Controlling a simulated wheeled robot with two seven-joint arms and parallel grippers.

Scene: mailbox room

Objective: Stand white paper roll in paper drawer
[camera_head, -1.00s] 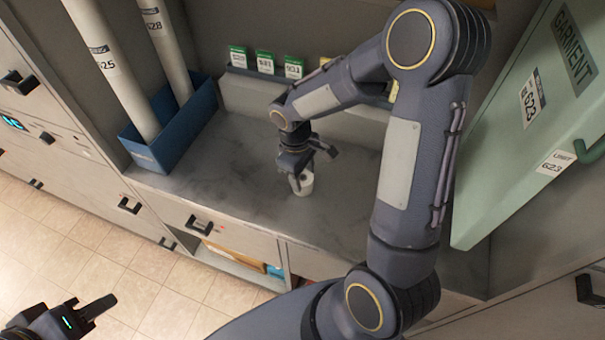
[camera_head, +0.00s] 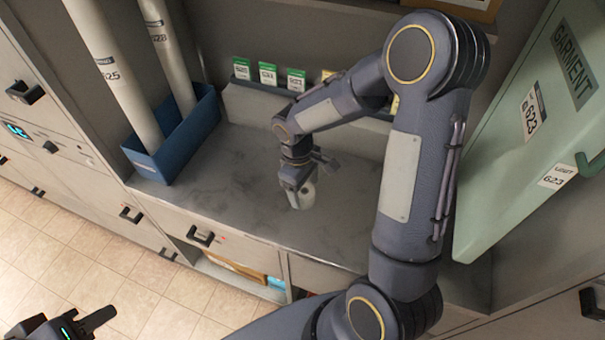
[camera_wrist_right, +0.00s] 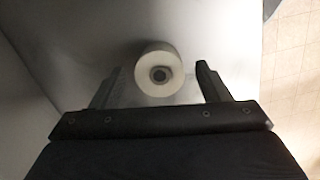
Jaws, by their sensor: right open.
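The white paper roll (camera_head: 304,195) stands upright on the grey counter, partly hidden by my right gripper in the head view. In the right wrist view the roll (camera_wrist_right: 159,75) shows its round end and dark core hole. My right gripper (camera_head: 304,182) is over the counter at the roll. In the right wrist view its two fingers (camera_wrist_right: 157,85) are spread, one on each side of the roll, with gaps. My left gripper (camera_head: 98,322) is at the bottom left over the floor, only partly in frame; its opening is unclear. Drawer fronts (camera_head: 201,236) sit below the counter; I cannot tell which is the paper drawer.
A blue bin (camera_head: 172,150) with two long white tubes (camera_head: 118,75) stands at the counter's left. Green-labelled cards (camera_head: 268,74) line a ledge at the back. A green garment panel (camera_head: 520,130) is at the right. Counter left of the roll is clear.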

